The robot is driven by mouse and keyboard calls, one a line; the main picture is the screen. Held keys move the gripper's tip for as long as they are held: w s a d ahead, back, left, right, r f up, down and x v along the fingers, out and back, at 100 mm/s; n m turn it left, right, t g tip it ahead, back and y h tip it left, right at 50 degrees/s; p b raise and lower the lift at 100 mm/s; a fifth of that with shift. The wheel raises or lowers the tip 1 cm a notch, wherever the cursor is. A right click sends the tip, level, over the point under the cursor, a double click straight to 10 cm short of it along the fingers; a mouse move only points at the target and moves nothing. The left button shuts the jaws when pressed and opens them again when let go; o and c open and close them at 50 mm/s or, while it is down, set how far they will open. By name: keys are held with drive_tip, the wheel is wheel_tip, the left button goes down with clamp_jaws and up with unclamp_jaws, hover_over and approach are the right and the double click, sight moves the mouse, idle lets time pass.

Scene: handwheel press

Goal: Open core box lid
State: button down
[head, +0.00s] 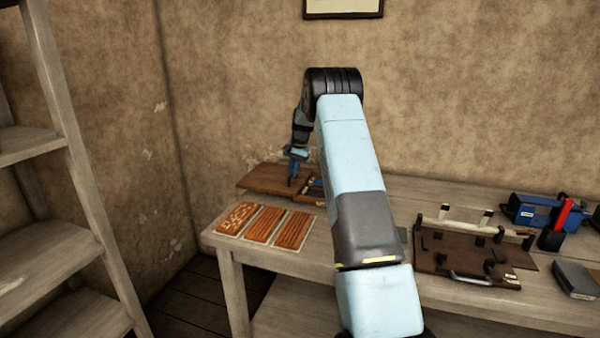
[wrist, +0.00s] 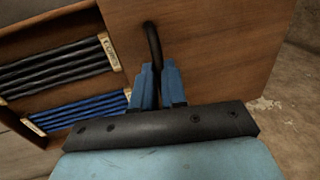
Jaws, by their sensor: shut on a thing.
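The core box is a wooden case at the back left of the table. Its open part (head: 314,187) shows in the head view, and its compartments hold black rods (wrist: 58,70) and blue rods (wrist: 80,112) in the wrist view. The flat wooden lid (head: 262,179) lies to the left of the exposed compartments; it also fills the middle of the wrist view (wrist: 215,50). A dark curved handle (wrist: 151,38) stands on the lid. My gripper (wrist: 158,72) is shut on this handle; it also shows in the head view (head: 293,180). My arm hides part of the box.
Trays of orange-brown pieces (head: 264,224) lie in front of the box. A brown fixture with handles (head: 468,258), a blue device (head: 535,210) and a grey case (head: 577,279) stand on the right. A shelf (head: 60,200) is at left. The wall is close behind the box.

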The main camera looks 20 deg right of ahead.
drive_tip(key=shift+w+d+r, duration=0.15)
drive_tip(key=c, duration=1.5)
unclamp_jaws()
drive_tip(key=o, duration=0.3)
drive_tip(key=shift+o, duration=0.2)
wheel_tip(320, 180, up, 13)
drive_tip(key=s+d, duration=0.1)
drive_tip(key=shift+s+d, duration=0.35)
drive_tip(key=shift+s, duration=0.05)
drive_tip(key=shift+r, duration=0.15)
